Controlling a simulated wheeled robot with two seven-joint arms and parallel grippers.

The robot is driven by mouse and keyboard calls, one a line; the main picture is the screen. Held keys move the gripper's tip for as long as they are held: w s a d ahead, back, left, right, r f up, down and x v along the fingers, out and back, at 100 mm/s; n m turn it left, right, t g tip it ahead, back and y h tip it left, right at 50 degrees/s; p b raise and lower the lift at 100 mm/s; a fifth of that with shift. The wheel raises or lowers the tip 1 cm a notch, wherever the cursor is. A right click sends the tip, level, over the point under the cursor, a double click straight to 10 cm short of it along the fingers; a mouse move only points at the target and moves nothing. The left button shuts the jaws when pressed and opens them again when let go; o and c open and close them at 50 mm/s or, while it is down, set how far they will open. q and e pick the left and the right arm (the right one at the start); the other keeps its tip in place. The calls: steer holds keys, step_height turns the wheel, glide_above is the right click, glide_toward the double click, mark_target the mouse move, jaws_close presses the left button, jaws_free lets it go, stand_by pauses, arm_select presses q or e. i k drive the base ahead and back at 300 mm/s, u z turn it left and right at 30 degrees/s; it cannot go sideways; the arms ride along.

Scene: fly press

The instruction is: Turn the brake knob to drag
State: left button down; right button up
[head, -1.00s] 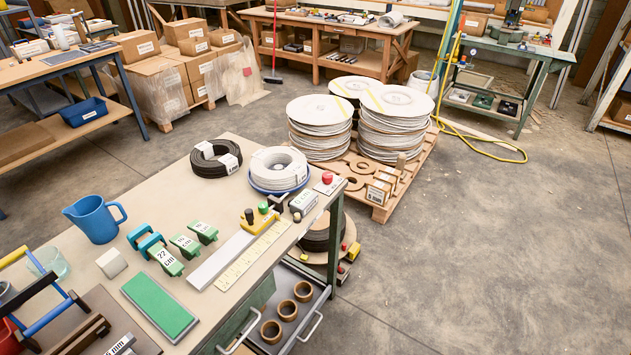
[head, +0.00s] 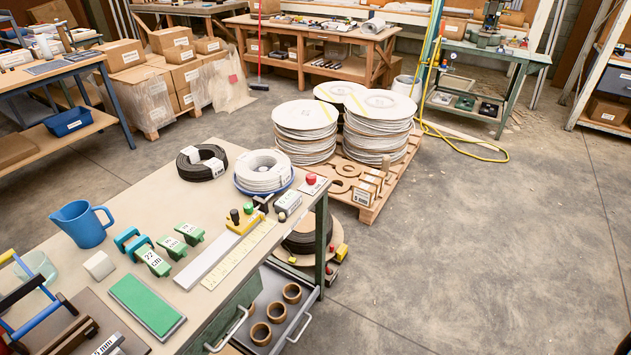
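No part is clearly readable as the brake knob. On the front bench (head: 160,212), a yellow fixture (head: 240,221) at the right edge carries a black knob and a green knob (head: 248,208). Next to it a small plate bears a red knob (head: 311,179). Under that bench end, a dark coil (head: 305,240) sits on a round board with small yellow parts (head: 340,252) beside it; it is partly hidden by the bench leg. No drag marking is readable. Neither of my grippers is in view.
An open drawer (head: 300,325) with several brown rings juts out from the bench. A pallet (head: 372,211) of white coils stands behind. A yellow hose (head: 470,150) lies on the floor near a green table (head: 500,57). Open concrete floor (head: 480,260) fills the right.

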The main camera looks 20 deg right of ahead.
mark_target(310, 179)
steer(key=k, duration=0.35)
steer(key=z, duration=1.4)
steer(key=i, duration=0.85)
steer(key=u, duration=1.4)
